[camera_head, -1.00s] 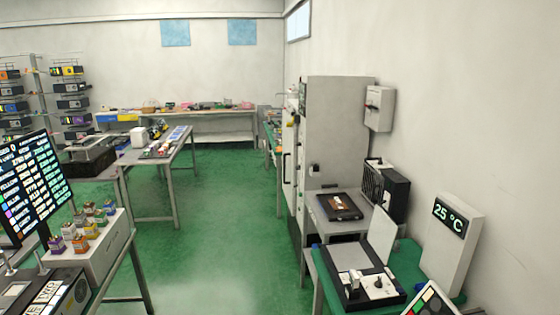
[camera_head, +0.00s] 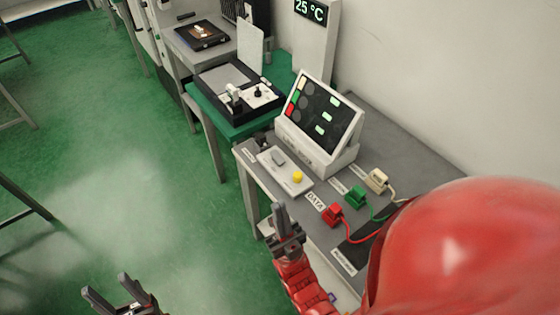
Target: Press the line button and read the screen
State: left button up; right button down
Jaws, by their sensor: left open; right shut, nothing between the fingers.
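I cannot read any label naming the line button. My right gripper (camera_head: 280,207) is shut and empty, in front of the table's near edge, below and left of the yellow button. My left gripper (camera_head: 104,284) is open and empty over the floor at the lower left.
A black device (camera_head: 240,97) on a green-topped table stands beyond. Green floor (camera_head: 130,170) is open at left.

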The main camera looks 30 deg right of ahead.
aim_at(296, 176)
jog(key=z, duration=1)
